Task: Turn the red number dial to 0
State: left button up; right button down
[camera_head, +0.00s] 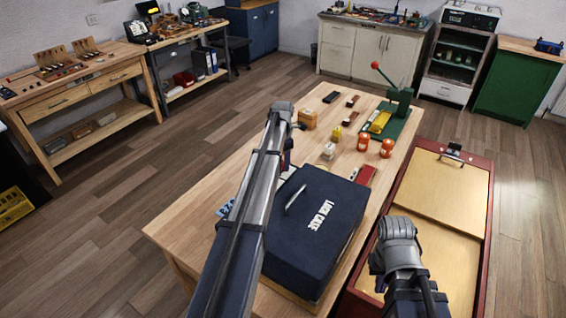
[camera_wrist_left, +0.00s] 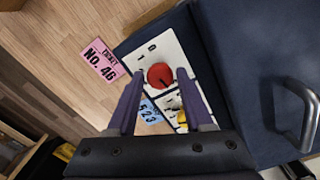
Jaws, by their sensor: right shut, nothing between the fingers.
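In the left wrist view the red number dial (camera_wrist_left: 160,75) sits on a white panel (camera_wrist_left: 172,45) with black digits, beside the dark blue case. A dark mark runs from its middle toward the lower right. My left gripper (camera_wrist_left: 161,81) is open, one finger on each side of the dial; I cannot tell whether they touch it. In the head view my left arm hides the red dial and the left fingertips.
The dark blue lock case (camera_head: 315,220) with a metal handle stands on the wooden table. A pink ticket (camera_wrist_left: 103,60) and a blue ticket (camera_wrist_left: 148,112) lie by the panel. Orange jars (camera_head: 386,148) and a green press (camera_head: 398,105) stand farther back.

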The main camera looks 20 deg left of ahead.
pick_arm(q)
grip_shut()
